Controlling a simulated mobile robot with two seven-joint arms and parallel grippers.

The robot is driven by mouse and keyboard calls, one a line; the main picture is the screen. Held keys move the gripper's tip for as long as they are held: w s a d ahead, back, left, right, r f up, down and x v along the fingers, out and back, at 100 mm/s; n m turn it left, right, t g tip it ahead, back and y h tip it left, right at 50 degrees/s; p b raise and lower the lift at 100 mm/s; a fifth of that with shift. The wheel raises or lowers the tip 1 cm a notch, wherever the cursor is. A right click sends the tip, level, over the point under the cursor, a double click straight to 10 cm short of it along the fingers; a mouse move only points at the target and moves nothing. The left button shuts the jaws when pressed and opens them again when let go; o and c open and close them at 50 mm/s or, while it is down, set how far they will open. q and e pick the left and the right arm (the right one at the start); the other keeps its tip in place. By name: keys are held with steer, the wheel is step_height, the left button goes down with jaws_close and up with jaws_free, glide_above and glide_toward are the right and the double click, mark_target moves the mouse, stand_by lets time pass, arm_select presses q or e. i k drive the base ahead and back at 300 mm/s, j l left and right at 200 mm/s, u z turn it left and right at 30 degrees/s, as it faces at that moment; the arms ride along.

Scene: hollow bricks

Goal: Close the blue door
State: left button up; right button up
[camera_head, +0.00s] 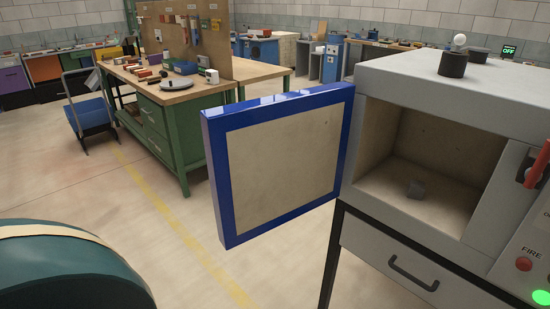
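The blue-framed door (214,185) stands wide open, swung out to the left of the grey kiln-like box (425,78). Its pale beige inner panel (285,155) faces me. The door's right edge meets the left side of the box's opening. Neither gripper shows in the head view. A dark teal rounded shape fills the lower left corner; I cannot tell what it is.
A drawer with a dark handle (413,274) sits below the chamber. A red handle (538,163) and a control panel (530,262) are at the right. A green workbench (170,135) and blue cart (88,115) stand behind. Floor left of the door is clear.

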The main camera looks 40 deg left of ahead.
mark_target(273, 160)
steer(key=j+z, duration=0.2)
steer(key=j, duration=0.35)
steer(key=j+z, duration=0.2)
steer(key=j, duration=0.3)
steer(key=j+z, duration=0.25)
steer(key=j, duration=0.25)
steer(key=k+j+z, duration=0.2)
steer(key=j, duration=0.3)
steer(key=j+z, duration=0.2)
steer(key=j, duration=0.35)
steer(key=k+j+z, duration=0.15)
steer(key=j, duration=0.35)
steer(key=j+z, duration=0.15)
steer(key=j, duration=0.65)
